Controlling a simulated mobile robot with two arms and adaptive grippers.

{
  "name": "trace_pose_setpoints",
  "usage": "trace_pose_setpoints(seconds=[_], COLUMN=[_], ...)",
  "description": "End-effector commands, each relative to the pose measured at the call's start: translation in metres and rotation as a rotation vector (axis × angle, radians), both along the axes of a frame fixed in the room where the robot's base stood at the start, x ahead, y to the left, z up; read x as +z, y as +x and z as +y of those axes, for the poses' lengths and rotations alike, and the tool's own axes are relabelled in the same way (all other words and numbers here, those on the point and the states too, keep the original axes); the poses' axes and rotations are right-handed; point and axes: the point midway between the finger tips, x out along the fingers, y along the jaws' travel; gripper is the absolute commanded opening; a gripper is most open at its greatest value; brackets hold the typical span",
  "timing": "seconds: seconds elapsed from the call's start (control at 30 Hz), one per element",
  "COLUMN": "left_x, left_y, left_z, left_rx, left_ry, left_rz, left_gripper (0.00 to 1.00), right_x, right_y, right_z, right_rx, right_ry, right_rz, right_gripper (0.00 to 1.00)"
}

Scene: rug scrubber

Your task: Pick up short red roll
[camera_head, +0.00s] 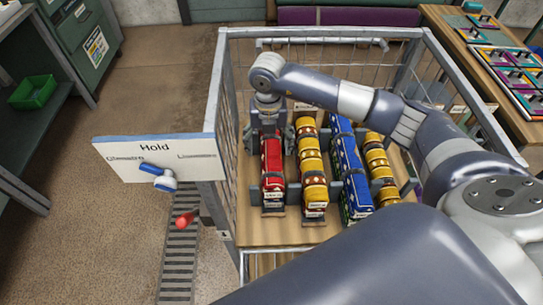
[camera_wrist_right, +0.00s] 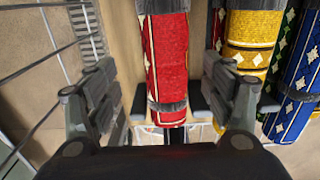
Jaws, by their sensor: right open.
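The short red roll (camera_head: 272,165) lies in the left slot of a wire-sided cart (camera_head: 262,231), strapped by dark bands. It also shows in the right wrist view (camera_wrist_right: 167,60), with white-edged red fabric. My right gripper (camera_head: 269,138) is over the far part of the red roll, pointing down. In the right wrist view its fingers (camera_wrist_right: 163,80) are spread on either side of the roll, with gaps visible. It holds nothing. My left gripper is not in view.
Yellow rolls (camera_head: 312,170) and a longer blue roll (camera_head: 348,165) lie right of the red one, close by. Dark upright dividers stand between them. A "Hold" sign (camera_head: 155,148) with a lever is at the cart's left. Wire walls enclose the cart.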

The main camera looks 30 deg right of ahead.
Motion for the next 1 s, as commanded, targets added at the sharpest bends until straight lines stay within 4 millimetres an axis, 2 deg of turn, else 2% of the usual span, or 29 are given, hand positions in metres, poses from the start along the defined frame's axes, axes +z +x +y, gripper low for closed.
trace_pose_setpoints(seconds=[0.27, 0.47, 0.6, 0.8, 0.87, 1.0], left_x=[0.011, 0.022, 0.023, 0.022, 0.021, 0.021], left_y=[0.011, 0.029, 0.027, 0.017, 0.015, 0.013], left_z=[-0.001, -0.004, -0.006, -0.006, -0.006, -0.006], left_rx=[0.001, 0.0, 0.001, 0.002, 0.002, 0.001], left_ry=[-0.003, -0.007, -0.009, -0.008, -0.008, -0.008], left_rz=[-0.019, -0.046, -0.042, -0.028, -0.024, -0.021], left_gripper=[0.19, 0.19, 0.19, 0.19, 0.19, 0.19], right_x=[-0.023, -0.053, -0.064, -0.065, -0.064, -0.064], right_y=[0.0, 0.002, 0.002, 0.002, 0.002, 0.002], right_z=[-0.004, -0.009, -0.01, -0.01, -0.01, -0.01], right_rx=[-0.002, 0.0, 0.0, 0.001, 0.001, 0.0], right_ry=[-0.001, 0.0, 0.0, 0.0, 0.0, -0.001], right_rz=[0.004, 0.003, 0.001, 0.0, 0.0, 0.0], right_gripper=[0.75, 0.75, 0.75, 0.75, 0.64, 0.32])
